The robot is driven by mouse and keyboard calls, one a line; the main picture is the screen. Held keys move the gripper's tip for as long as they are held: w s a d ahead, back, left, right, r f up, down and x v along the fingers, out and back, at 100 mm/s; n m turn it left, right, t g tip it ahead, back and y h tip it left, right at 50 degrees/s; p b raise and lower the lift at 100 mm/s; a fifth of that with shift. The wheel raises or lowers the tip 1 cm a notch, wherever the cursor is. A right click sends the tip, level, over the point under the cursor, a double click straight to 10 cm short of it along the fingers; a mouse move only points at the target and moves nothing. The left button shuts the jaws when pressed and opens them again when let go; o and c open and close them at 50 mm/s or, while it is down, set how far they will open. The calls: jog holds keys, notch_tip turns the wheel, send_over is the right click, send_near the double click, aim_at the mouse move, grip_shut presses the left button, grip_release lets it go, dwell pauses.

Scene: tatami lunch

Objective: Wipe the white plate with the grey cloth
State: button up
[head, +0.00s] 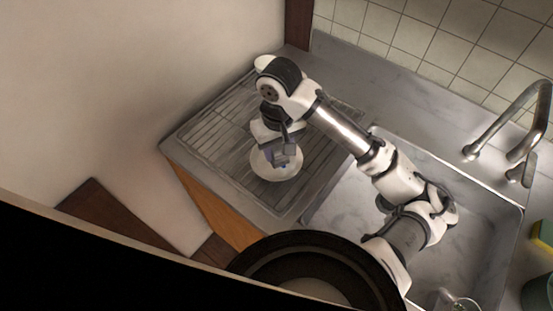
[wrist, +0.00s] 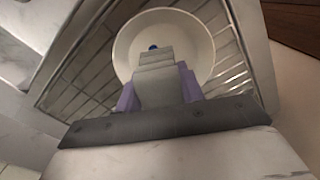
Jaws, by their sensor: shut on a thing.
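The white plate (head: 262,172) lies on the ribbed metal drainboard left of the sink. In the wrist view the white plate (wrist: 192,35) shows below my gripper, its rim and inside visible. My gripper (head: 280,155) points down over the plate and is shut on the grey cloth (wrist: 188,84), which looks purplish and sticks out on both sides of the finger. My gripper (wrist: 158,58) hides the middle of the plate. A small blue spot (wrist: 153,47) shows at the fingertip; I cannot tell what it is. Whether the cloth touches the plate is unclear.
The drainboard (head: 200,128) has bare room around the plate, with a wall to its left. The sink (head: 340,210) is to the right, under my arm, with a faucet (head: 515,140) beyond. A clear glass (head: 455,301) stands low right, near a yellow item (head: 543,236).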

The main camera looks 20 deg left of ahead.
jog(key=shift+m, duration=0.9)
jog(key=shift+r, duration=0.1)
jog(key=shift+r, duration=4.3)
jog(key=shift+f, duration=0.1)
